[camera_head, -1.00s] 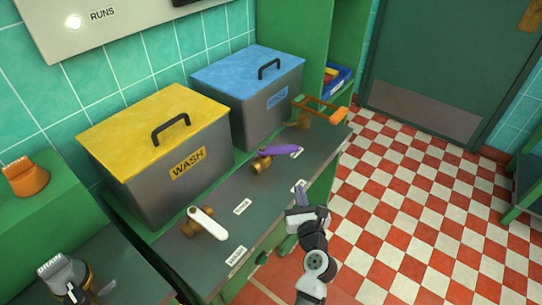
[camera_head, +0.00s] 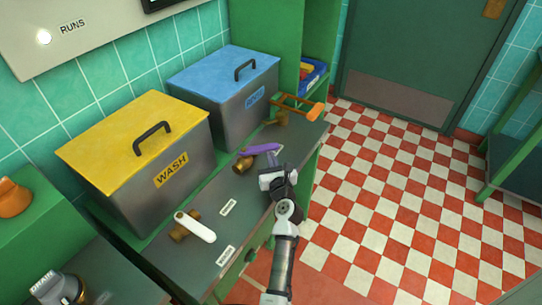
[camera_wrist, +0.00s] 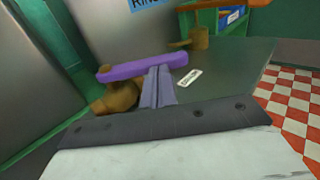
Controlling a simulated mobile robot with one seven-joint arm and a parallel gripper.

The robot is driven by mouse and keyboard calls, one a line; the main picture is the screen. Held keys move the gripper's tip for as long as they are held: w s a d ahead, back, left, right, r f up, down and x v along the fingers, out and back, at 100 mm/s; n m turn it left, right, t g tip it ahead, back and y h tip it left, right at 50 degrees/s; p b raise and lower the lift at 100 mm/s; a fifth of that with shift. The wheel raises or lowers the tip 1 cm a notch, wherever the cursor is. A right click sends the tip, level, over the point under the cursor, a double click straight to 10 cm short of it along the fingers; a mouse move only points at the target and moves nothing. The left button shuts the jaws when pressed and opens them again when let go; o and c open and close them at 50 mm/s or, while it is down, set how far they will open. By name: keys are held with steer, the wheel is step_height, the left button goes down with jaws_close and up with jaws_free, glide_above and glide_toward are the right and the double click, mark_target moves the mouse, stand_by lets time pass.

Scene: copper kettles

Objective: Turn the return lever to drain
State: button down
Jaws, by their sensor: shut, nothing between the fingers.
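A purple lever (camera_head: 262,149) on a brass valve body (camera_head: 243,165) sits on the grey counter in front of the tanks. Its handle points right in the head view. In the wrist view the purple handle (camera_wrist: 140,67) lies across the picture, with the brass body (camera_wrist: 115,97) under its left end. My gripper (camera_head: 275,163) is shut and empty, its fingertips (camera_wrist: 157,82) close against the near side of the handle. I cannot tell whether they touch. A white label (camera_wrist: 188,78) lies right of the fingers; its text is unreadable.
A white lever (camera_head: 196,226) stands nearer and an orange lever (camera_head: 300,106) farther along the counter. The yellow-lidded WASH tank (camera_head: 135,160) and a blue-lidded tank (camera_head: 225,95) stand behind. The checkered floor (camera_head: 390,190) at right is clear.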

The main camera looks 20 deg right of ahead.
mark_target(270, 144)
steer(key=shift+w, duration=0.25)
steer(key=shift+d+f, duration=0.1)
steer(key=n+y+b, duration=0.1)
steer(key=w+d+n+y+b, duration=0.1)
steer(key=y+b, duration=0.1)
steer(key=shift+w+f, duration=0.15)
steer(key=shift+w, duration=0.1)
steer(key=w+n+y+b, duration=0.1)
steer(key=y, duration=0.1)
steer(key=w+n+y+b, duration=0.1)
steer(key=y, duration=0.1)
steer(key=shift+d+n, duration=0.3)
steer(key=n+y, duration=0.1)
steer(key=w+n+g+y+b, duration=0.1)
steer(key=y, duration=0.1)
steer(key=w+n+g+y, duration=0.1)
steer(key=shift+w+r+b, duration=0.15)
steer(key=shift+r+b, duration=0.1)
steer(key=shift+b, duration=0.15)
steer(key=shift+w+g+y, duration=0.3)
steer(key=shift+w+y, duration=0.1)
steer(key=shift+w, duration=0.2)
